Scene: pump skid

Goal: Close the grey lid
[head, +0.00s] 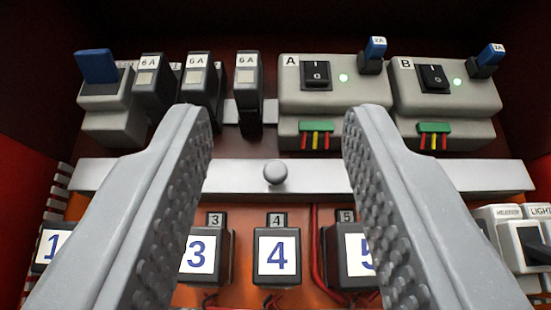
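A long light-grey strip (240,175) with a round grey knob (275,172) at its middle runs across the panel in the head view. It is the only thing here that looks like the grey lid, and I cannot tell its angle or how far open it is. My gripper (278,112) is open and empty, with its two ridged fingers spread wide. The knob shows between the fingers, apart from both. The fingers hide parts of the strip to the left and right.
Above the strip are a blue-handled switch (97,66), several 6 A breakers (248,80), and grey units A (318,100) and B (445,95). Below are numbered blocks, such as block 4 (277,255), with wires. White switches (520,240) are at the right. Red walls flank the panel.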

